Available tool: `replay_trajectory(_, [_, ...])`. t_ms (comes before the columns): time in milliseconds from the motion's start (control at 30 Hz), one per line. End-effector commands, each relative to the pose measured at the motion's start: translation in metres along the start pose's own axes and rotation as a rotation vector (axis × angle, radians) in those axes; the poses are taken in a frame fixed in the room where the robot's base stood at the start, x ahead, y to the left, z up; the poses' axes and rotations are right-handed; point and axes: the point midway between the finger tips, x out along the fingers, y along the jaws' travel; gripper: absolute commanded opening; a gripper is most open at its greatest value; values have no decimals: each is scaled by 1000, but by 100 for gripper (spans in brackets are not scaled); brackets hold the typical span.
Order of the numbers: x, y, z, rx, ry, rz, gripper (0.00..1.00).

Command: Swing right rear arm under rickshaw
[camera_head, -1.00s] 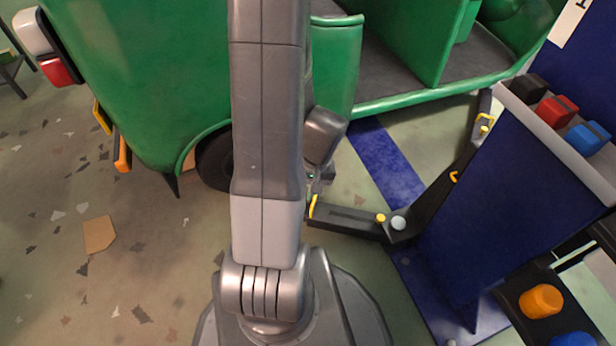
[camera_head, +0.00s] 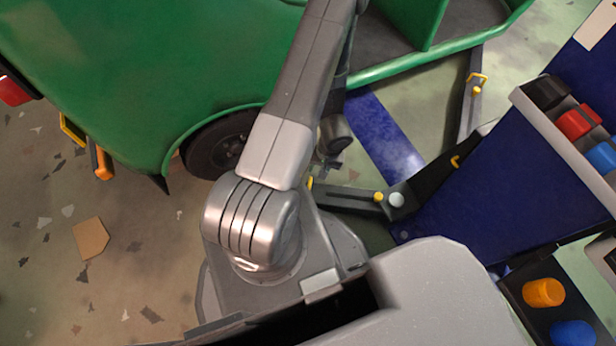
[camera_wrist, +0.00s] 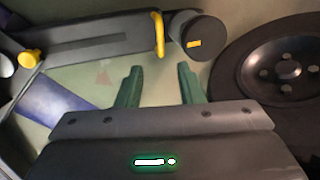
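The right rear lift arm (camera_head: 350,200) is a dark bar low over the floor, reaching left from the blue lift post toward the rickshaw's wheel. In the wrist view the bar (camera_wrist: 85,45) crosses the upper left, with a yellow handle (camera_wrist: 158,35) and a round dark pad (camera_wrist: 203,36) at its end. My gripper (camera_wrist: 161,72) is open and empty. Its two green fingers point toward the handle and pad, apart from them in the picture. The green rickshaw (camera_head: 130,70) stands at the upper left; its wheel (camera_wrist: 285,70) is just right of the pad. In the head view my arm hides most of my gripper.
The blue lift post (camera_head: 470,200) stands on the right. Another lift arm (camera_head: 472,95) extends upward in the picture beside the rickshaw's sill. A tray with coloured caps (camera_head: 575,120) sits on the post. Open floor (camera_head: 60,270) lies at the left.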

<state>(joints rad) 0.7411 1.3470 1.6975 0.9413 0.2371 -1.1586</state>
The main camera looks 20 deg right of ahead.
Motion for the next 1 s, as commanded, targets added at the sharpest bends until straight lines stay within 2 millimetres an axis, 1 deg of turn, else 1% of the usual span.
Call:
replay_trajectory(167, [24, 1, 1, 1, -3, -1, 34])
replay_trajectory(400, [75, 1, 1, 2, -2, 0, 34])
replay_trajectory(600, [112, 0, 1, 0, -3, 0, 34])
replay_trajectory(700, [124, 0, 1, 0, -2, 0, 34])
replay_trajectory(800, [132, 0, 1, -1, -1, 0, 34])
replay_trajectory(1000, [137, 0, 0, -1, 0, 0, 34])
